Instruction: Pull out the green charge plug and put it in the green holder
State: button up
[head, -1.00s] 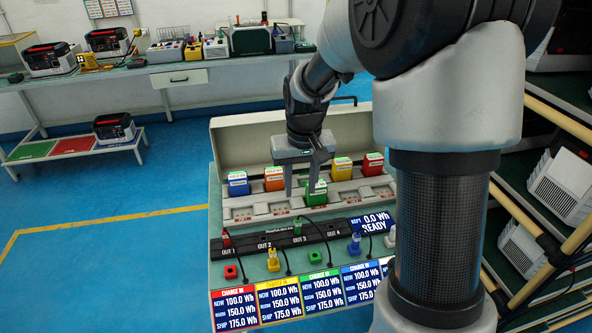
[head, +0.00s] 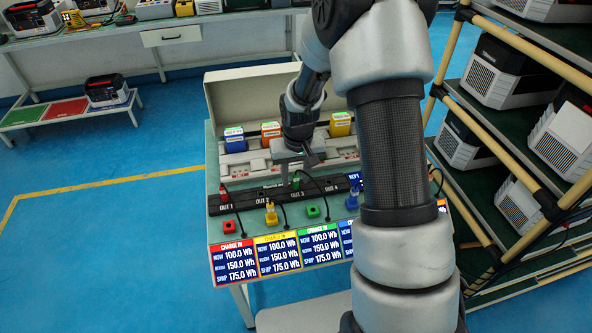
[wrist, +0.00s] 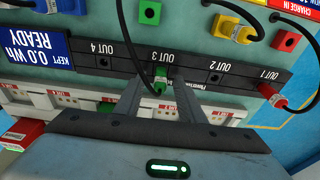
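The green charge plug (head: 296,181) stands in the OUT 3 socket of the black strip, its black cable arching away. In the wrist view the green plug (wrist: 160,80) shows between my two fingers. My gripper (head: 300,170) is open, pointing down at the strip, with a finger on either side of the plug. In the wrist view my gripper (wrist: 160,88) shows gaps beside the plug; I cannot tell whether either finger touches it. The green holder (head: 313,211) is a small empty block with a dark hole, in front of the strip; it also shows in the wrist view (wrist: 150,12).
The red plug (head: 224,193) is in OUT 1 beside an empty red holder (head: 229,227). The yellow plug (head: 271,214) and blue plug (head: 352,198) stand in their holders. Loose cables arch over the bench front. Battery packs (head: 235,140) stand in a row behind the strip.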

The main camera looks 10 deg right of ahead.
aim_at(295, 174)
grip_shut()
jog(key=c, duration=0.7)
grip_release()
jog(key=shift+c, duration=0.2)
grip_shut()
jog(key=shift+r+p, duration=0.5)
jog(key=shift+r, duration=0.35)
jog(key=shift+r+p, duration=0.55)
jog(key=shift+r, duration=0.35)
